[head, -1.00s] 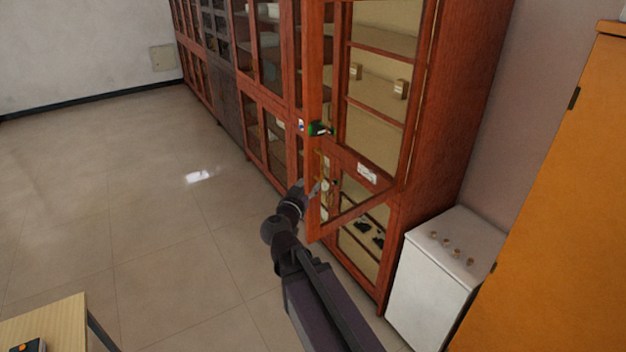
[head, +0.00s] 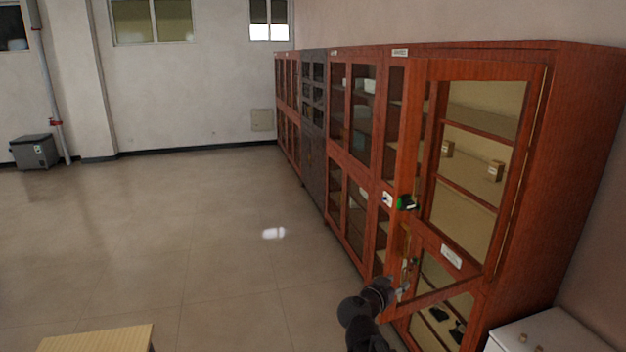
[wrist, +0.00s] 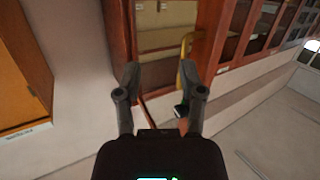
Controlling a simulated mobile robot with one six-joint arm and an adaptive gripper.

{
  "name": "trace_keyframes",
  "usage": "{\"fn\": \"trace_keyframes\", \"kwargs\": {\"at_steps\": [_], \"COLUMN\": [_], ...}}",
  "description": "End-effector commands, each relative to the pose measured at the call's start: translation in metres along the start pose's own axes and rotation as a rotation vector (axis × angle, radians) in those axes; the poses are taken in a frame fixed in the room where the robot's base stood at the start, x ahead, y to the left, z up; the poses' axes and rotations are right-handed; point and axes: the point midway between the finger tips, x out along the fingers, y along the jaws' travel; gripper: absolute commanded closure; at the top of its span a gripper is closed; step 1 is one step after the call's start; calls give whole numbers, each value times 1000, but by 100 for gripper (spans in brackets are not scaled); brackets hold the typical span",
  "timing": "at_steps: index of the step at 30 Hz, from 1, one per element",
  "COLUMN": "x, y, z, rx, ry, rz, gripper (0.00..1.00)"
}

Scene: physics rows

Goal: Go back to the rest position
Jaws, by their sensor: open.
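My gripper (head: 402,290) is in the lower right of the head view, in front of the red-brown wooden cabinet (head: 580,170). The cabinet's glazed door (head: 408,130) stands open beside it. In the wrist view my gripper (wrist: 160,78) has its two dark fingers spread apart, with nothing between them. The cabinet's shelves show beyond the fingertips. I cannot tell from the head view whether a finger touches the door. A green and black item (head: 407,202) is on the door above the gripper.
A white low unit (head: 545,335) with small knobs stands at the lower right. A light wooden tabletop (head: 100,340) is at the lower left. A row of glazed cabinets (head: 345,130) runs along the wall.

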Motion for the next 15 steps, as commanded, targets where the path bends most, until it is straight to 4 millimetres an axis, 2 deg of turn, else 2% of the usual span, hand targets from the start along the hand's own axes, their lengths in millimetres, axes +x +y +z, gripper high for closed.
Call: {"fn": "trace_keyframes", "kwargs": {"at_steps": [1,8,15], "x": [4,9,-2], "y": [5,25,34], "z": [20,96,173], "rx": [-18,-140,-280], "ry": [-47,-322,-632], "rz": [20,68,18], "gripper": [49,49,49]}}
